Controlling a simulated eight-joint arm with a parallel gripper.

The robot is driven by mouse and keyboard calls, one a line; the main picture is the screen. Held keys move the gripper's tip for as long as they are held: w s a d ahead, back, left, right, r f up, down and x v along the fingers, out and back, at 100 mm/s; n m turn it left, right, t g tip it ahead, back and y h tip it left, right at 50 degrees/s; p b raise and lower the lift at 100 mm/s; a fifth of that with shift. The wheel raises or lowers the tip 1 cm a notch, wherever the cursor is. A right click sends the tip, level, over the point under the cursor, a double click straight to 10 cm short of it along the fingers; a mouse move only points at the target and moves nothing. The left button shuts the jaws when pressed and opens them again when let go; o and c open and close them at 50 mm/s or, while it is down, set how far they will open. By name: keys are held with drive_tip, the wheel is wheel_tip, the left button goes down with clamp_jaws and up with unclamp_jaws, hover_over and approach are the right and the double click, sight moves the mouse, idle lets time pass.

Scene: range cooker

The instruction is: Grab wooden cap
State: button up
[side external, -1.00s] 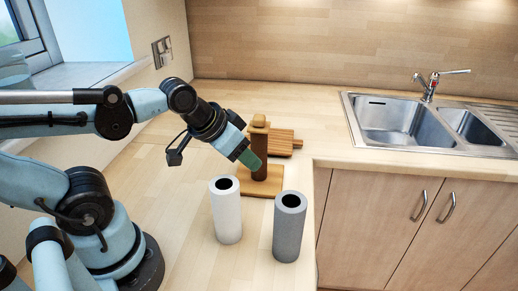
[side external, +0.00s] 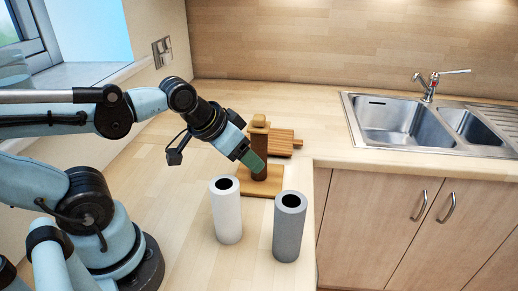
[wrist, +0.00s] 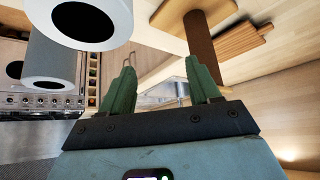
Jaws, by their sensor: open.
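The wooden cap (side external: 259,121) is a small light-brown piece on top of an upright dark-brown cylinder (side external: 259,173). The cylinder stands on a wooden board (side external: 268,190). My gripper (side external: 254,161) is beside the cylinder in the side view, its green fingers below the cap's height in the picture. In the wrist view my gripper (wrist: 160,80) has its two green fingers apart with nothing between them.
A white cylinder (side external: 227,218) and a grey cylinder (side external: 289,235) stand in front of the board. A ribbed wooden board (side external: 281,143) lies behind. The sink (side external: 395,122) is at right. The counter's front edge runs close to the grey cylinder. A range cooker (wrist: 40,98) shows in the wrist view.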

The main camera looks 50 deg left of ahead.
wheel_tip(320, 180, up, 11)
drive_tip(key=n+h, duration=0.7)
drive_tip(key=n, duration=1.3)
approach(265, 120)
drive_tip(key=d, duration=0.3)
drive_tip(key=s+a+r+n+t+h, duration=0.1)
drive_tip(key=a+r+n+t+h, duration=0.15)
drive_tip(key=a+n, duration=0.4)
drive_tip(key=shift+n, duration=0.25)
drive_tip(key=w+d+f, duration=0.1)
drive_tip(key=f, duration=0.1)
drive_tip(key=w+d+f, duration=0.1)
drive_tip(key=d+f, duration=0.1)
drive_tip(key=f, duration=0.1)
drive_tip(key=w+d+f, duration=0.2)
drive_tip(key=shift+f, duration=0.15)
drive_tip(key=shift+x, duration=2.65)
drive_tip(key=shift+s+f, duration=0.1)
drive_tip(key=shift+f, duration=0.05)
